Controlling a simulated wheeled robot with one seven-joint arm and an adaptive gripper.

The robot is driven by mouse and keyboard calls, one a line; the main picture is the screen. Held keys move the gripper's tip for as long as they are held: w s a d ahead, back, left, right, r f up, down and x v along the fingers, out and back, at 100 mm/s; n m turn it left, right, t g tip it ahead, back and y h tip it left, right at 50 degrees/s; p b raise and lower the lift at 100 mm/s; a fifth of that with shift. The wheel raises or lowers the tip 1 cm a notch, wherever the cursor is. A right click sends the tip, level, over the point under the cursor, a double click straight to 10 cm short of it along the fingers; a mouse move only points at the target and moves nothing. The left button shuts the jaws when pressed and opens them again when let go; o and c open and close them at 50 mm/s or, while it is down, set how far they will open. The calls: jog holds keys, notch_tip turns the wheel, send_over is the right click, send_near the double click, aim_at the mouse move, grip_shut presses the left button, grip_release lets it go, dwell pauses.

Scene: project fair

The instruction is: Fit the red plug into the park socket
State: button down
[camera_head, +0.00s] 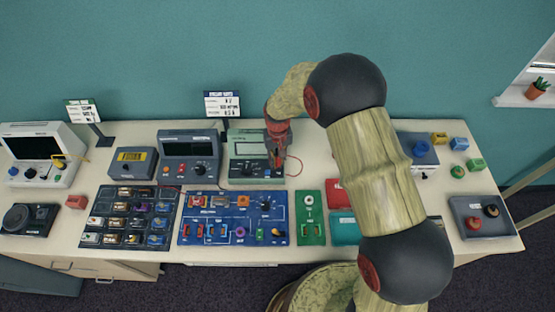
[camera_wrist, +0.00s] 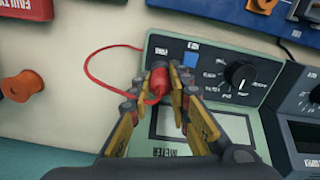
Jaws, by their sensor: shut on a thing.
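My gripper (camera_wrist: 166,88) is shut on the red plug (camera_wrist: 158,78), in the middle of the wrist view. The fingers hold it over the left part of the green meter's (camera_wrist: 252,92) front panel, beside a small blue block (camera_wrist: 190,59). A thin red cable (camera_wrist: 87,65) loops out to the left of the plug. In the head view, my gripper (camera_head: 278,158) is at the right side of the green meter (camera_head: 243,143). I cannot make out the park socket or whether the plug tip touches the panel.
A grey meter (camera_head: 188,147) stands left of the green one. A blue board (camera_head: 215,235) and a green panel (camera_head: 311,228) lie in front. An orange spool (camera_wrist: 22,84) lies left in the wrist view, near a red tray (camera_wrist: 25,8) marked faulty. My arm hides part of the table.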

jog(key=c, duration=1.6)
grip_release()
jog(key=shift+o, duration=1.4)
jog(key=shift+o, duration=1.1)
jog(key=shift+r+p, duration=2.1)
jog(key=shift+r, duration=1.85)
